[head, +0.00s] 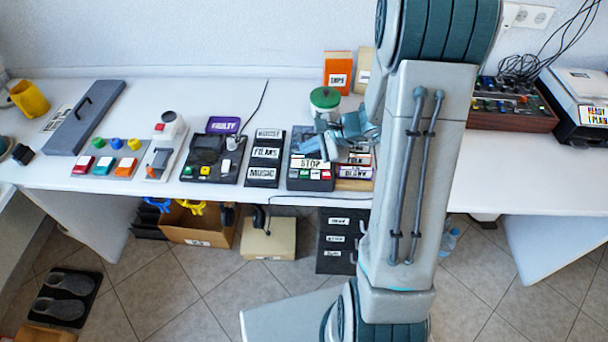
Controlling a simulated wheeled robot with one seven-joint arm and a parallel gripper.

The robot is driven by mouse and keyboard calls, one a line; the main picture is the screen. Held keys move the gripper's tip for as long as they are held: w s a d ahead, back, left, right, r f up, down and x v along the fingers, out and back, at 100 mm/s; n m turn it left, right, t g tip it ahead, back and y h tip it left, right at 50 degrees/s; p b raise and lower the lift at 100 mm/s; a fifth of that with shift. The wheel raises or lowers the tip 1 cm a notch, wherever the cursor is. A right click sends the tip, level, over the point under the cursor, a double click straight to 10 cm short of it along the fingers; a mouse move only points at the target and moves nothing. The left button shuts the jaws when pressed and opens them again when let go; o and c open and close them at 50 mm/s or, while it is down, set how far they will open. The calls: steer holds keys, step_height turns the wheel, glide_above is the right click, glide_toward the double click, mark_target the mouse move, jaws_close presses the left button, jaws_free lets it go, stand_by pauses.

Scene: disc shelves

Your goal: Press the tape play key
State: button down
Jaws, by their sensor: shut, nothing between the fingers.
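My gripper (312,146) is shut and empty. It is over the back part of a dark device (296,184) with a white STOP label (310,163). This device has a row of small coloured keys along its front, including a white one (315,174). The key markings are too small to read, so I cannot tell which is the play key. The gripper hides part of the device's top, and I cannot tell whether its fingertips touch it. Another dark device (225,170) with yellow, green and white keys stands further left, by a purple FAULTY sign (223,125).
A black panel with several white labels (264,170) stands just left of the STOP device. A green-lidded jar (325,98) and an orange box (338,68) stand behind. A wooden-sided console (512,120) is at the right.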

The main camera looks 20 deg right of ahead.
steer(key=b, duration=0.4)
glide_above(305, 174)
steer(key=d, duration=0.1)
step_height(305, 174, down, 5)
steer(key=shift+f, duration=0.2)
steer(key=shift+f+b, duration=0.5)
steer(key=shift+f, duration=0.05)
steer(key=shift+f, duration=0.1)
stand_by(1.0)
steer(key=shift+s+f+b, duration=0.1)
steer(key=shift+f+b, duration=0.2)
steer(key=shift+b, duration=0.35)
steer(key=shift+f+b, duration=0.4)
steer(key=shift+b, duration=0.1)
stand_by(0.3)
steer(key=shift+r, duration=0.2)
steer(key=shift+r+p, duration=0.5)
steer(key=shift+r, duration=0.15)
